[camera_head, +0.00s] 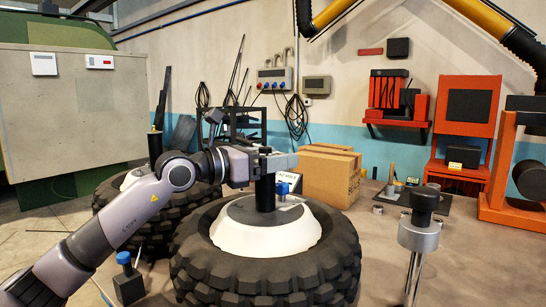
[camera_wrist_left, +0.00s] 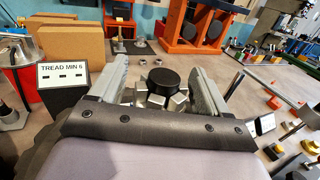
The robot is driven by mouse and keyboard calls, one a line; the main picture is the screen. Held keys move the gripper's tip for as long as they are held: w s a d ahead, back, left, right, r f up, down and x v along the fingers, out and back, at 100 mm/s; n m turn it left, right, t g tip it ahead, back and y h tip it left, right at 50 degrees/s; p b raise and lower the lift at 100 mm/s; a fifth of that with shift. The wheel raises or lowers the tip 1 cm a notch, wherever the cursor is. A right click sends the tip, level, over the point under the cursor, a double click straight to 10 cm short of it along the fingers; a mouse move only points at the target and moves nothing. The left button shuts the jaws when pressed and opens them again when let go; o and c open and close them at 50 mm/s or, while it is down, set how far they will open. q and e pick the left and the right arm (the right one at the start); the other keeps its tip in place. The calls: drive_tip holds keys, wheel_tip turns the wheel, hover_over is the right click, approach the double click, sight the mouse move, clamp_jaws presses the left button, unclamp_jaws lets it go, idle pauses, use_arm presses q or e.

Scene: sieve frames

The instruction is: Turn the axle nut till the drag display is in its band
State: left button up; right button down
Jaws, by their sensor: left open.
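A black upright axle post (camera_head: 265,193) rises from the white hub (camera_head: 245,238) of the near tyre. My left gripper (camera_head: 280,160) is at the top of this post. In the left wrist view its two fingers (camera_wrist_left: 161,72) are apart, one on each side of a round black cap (camera_wrist_left: 163,79). Grey metal blocks (camera_wrist_left: 156,101), perhaps part of the axle nut, show around the cap. I cannot tell whether the fingers touch them. A small panel with red marks (camera_head: 100,62) is on the grey-green cabinet; I cannot tell whether it is the drag display.
The near tyre (camera_head: 200,265) stands in front of a second tyre (camera_head: 105,193). A blue-topped part (camera_head: 282,189) is on the hub beside the post. A metal stand with a black top (camera_head: 419,232) is to the right.

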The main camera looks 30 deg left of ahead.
use_arm(q)
drive_tip(key=shift+c, duration=0.2)
drive_tip(key=c, duration=0.9)
drive_tip(key=shift+m+g+h, duration=0.4)
drive_tip(key=shift+m+h, duration=0.1)
drive_tip(key=shift+h, duration=0.2)
drive_tip(key=shift+s+d+m+g+h, duration=0.1)
drive_tip(key=shift+d+m+g+h, duration=0.05)
drive_tip(key=shift+m+g+h, duration=0.65)
drive_tip(key=shift+s+d+m+g+h, duration=0.1)
drive_tip(key=shift+m+g+h, duration=0.45)
drive_tip(key=shift+h, duration=0.45)
drive_tip(key=shift+m+g+h+p, duration=0.3)
drive_tip(key=shift+m+g+h, duration=0.55)
drive_tip(key=shift+g, duration=0.1)
drive_tip(key=shift+s+d+m+g+h, duration=0.1)
drive_tip(key=shift+m+g+h, duration=0.2)
drive_tip(key=shift+g, duration=0.1)
